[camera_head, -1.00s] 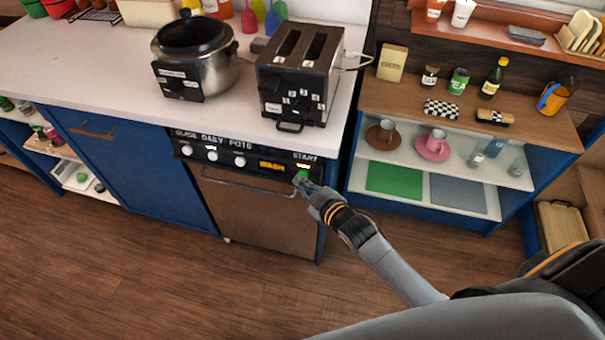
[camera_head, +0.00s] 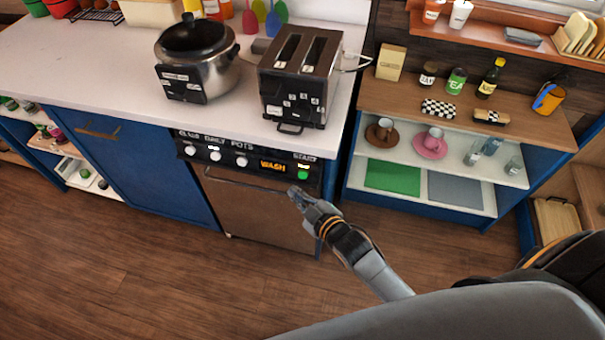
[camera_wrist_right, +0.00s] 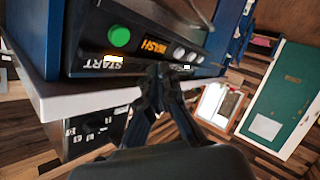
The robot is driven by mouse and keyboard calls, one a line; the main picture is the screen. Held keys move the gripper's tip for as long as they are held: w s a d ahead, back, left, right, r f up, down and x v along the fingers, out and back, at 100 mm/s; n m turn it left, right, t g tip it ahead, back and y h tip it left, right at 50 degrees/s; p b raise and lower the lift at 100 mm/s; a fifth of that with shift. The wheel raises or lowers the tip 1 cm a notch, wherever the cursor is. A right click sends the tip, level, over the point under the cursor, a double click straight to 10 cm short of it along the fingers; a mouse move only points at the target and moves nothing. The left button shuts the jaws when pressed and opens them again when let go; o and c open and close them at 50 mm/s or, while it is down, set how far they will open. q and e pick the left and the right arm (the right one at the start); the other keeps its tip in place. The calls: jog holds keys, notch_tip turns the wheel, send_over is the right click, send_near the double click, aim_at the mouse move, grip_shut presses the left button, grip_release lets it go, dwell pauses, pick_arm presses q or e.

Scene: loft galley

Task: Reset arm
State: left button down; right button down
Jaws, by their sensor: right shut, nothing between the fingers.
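My right gripper (camera_head: 296,194) is shut and empty in front of the dishwasher (camera_head: 262,212), a little below its control panel. In the right wrist view the shut fingertips (camera_wrist_right: 160,72) show just off the panel, near the START label. The green start button (camera_head: 303,174) is uncovered, up and right of the fingertips; it also shows in the right wrist view (camera_wrist_right: 119,37). The orange display (camera_head: 273,167) reads WASH. The dishwasher door is shut. My left gripper is not in view.
A black toaster (camera_head: 300,77) and a steel pot (camera_head: 195,58) stand on the white counter (camera_head: 90,62). An open shelf unit (camera_head: 458,187) with cups, glasses and jars stands to the right. The wooden floor (camera_head: 120,270) in front is clear.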

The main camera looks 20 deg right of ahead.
dwell(0.5)
jog(key=s+d+f+m+g+h, duration=0.15)
jog(key=s+f, duration=0.25)
jog(key=f, duration=0.4)
jog(key=s+d+f+m+g, duration=0.1)
jog(key=s+d+f+g, duration=0.15)
jog(key=s+f, duration=0.4)
jog(key=s+d+f+m+g+h, duration=0.1)
jog(key=s+f+g, duration=0.15)
jog(key=f, duration=0.75)
jog(key=s+d+f+m+g, duration=0.1)
jog(key=s+f+g, duration=0.1)
jog(key=s+f, duration=0.3)
jog(key=s+d+f+m+g+h, duration=0.1)
jog(key=s+f, duration=0.3)
jog(key=s, duration=0.9)
jog(key=s+d+f+m+g, duration=0.2)
jog(key=s+f, duration=0.3)
jog(key=s, duration=0.5)
jog(key=shift+f+g, duration=0.3)
jog(key=shift+g, duration=0.45)
